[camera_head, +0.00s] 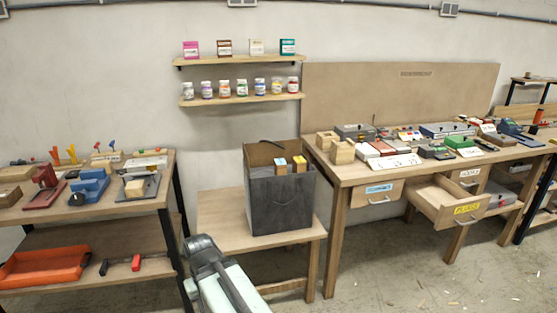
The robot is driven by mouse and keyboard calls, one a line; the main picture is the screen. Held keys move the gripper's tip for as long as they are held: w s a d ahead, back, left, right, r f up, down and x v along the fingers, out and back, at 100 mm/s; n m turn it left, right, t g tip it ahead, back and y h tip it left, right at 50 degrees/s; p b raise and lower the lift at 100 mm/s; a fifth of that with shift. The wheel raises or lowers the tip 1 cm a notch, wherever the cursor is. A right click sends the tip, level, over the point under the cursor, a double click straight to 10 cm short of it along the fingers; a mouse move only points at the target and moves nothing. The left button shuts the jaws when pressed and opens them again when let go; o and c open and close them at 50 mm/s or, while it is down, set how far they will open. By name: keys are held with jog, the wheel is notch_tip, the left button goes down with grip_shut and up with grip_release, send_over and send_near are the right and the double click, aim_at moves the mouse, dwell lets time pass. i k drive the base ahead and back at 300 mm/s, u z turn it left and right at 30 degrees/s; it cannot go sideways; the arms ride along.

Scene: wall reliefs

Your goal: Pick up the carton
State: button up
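Several small boxes that could be cartons stand on the upper wall shelf: a pink one (191,49), a brown and white one (224,48), a pale one (257,47) and a teal one (287,47). I cannot tell which one is the carton. Part of my arm, white and dark grey, shows at the bottom centre in front of the low table. My gripper's fingers do not show.
The lower shelf (240,98) holds several small jars. The right workbench (345,176) is crowded with tools and blocks, and a drawer (450,205) juts out. A left bench (150,202) holds tools above an orange tray (45,268).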

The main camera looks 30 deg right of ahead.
aim_at(299, 165)
jog(key=i, duration=1.05)
jog(key=z, duration=0.1)
